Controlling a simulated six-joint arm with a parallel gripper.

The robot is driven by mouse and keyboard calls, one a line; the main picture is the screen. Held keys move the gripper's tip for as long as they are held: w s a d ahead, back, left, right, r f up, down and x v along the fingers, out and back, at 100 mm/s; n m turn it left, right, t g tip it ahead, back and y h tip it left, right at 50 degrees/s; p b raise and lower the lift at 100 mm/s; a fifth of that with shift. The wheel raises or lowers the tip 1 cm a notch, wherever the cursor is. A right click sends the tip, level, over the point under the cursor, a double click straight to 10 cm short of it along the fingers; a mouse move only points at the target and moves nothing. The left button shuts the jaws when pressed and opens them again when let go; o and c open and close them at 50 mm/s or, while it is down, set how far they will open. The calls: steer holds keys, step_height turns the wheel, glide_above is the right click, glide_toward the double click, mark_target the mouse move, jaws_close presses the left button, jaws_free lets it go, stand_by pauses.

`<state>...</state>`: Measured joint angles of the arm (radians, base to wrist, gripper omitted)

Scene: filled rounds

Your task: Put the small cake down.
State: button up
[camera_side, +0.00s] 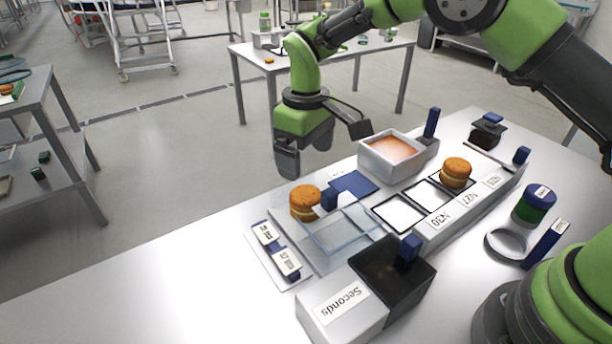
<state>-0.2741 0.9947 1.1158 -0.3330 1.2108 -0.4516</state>
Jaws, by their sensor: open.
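One small cake (305,202), a round golden-brown filled sandwich, sits at the left end of the work area, beside a clear shallow tray (345,234). A blue upright piece partly hides its right side. Another small cake (456,171) sits in the right-hand cell of a row of three square cells. The other two cells (399,212) are empty, with white floors. My gripper (304,158) is open above and behind the left cake, with clear air below it. No cake shows between its fingers.
A white box with an orange inside (391,152) stands behind the cells. A dark-lined box labelled "Seconds" (343,307) is at the front. A blue square (353,185), label plates (277,250), a green-blue cylinder (534,204) and a ring (507,245) lie around. The table's front left is bare.

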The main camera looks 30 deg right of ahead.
steer(key=s+d+r+m+t+y, duration=0.1)
steer(key=s+d+r+m+t, duration=0.15)
steer(key=s+r, duration=0.45)
steer(key=s+d+r+m+t+y, duration=0.1)
steer(key=s+d+r+m, duration=0.15)
steer(key=r, duration=0.85)
steer(key=s+d+m+t, duration=0.1)
steer(key=s+t, duration=0.1)
steer(key=s, duration=0.6)
steer(key=s+d+r+m+t, duration=0.1)
steer(key=s+d+m, duration=0.1)
steer(key=s, duration=0.6)
steer(key=shift+d+m+t, duration=0.3)
steer(key=shift+t, duration=0.05)
